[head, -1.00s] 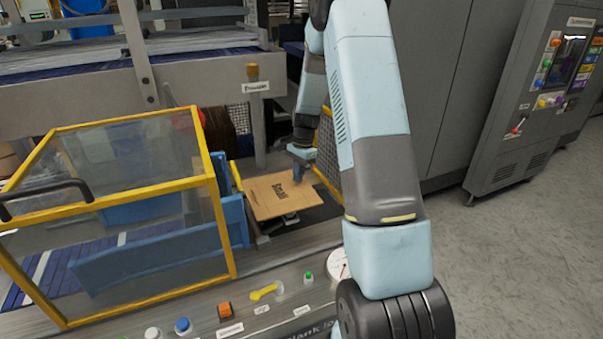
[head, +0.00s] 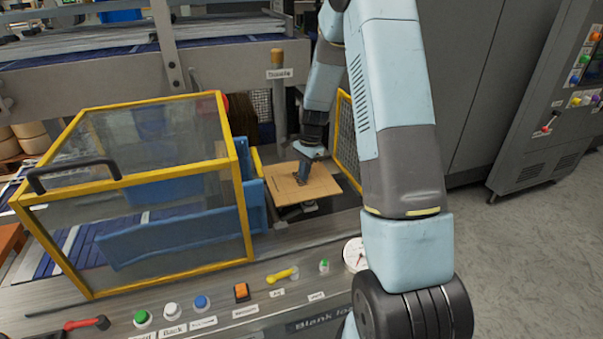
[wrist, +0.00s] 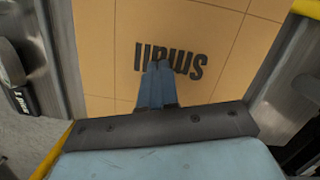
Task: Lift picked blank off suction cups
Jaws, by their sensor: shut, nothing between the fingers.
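The picked blank (head: 318,184) is a flat tan cardboard sheet, lying roughly level beside the yellow-framed guard in the head view. In the wrist view the blank (wrist: 110,50) fills the middle, with crease lines and the dark word "Small" upside down. My gripper (head: 303,178) is over the middle of the blank, pointing down at it. In the wrist view my gripper (wrist: 160,68) has its fingers together, in front of the printed word. Nothing is between them. I cannot tell whether the tips touch the cardboard. The suction cups are hidden under the blank.
The clear guard with a yellow frame (head: 243,205) and a blue plate (head: 170,235) stand left of the blank. A yellow mesh guard (head: 347,140) is close on its right. A panel with buttons, an orange switch (head: 241,291) and a gauge (head: 355,254) runs in front.

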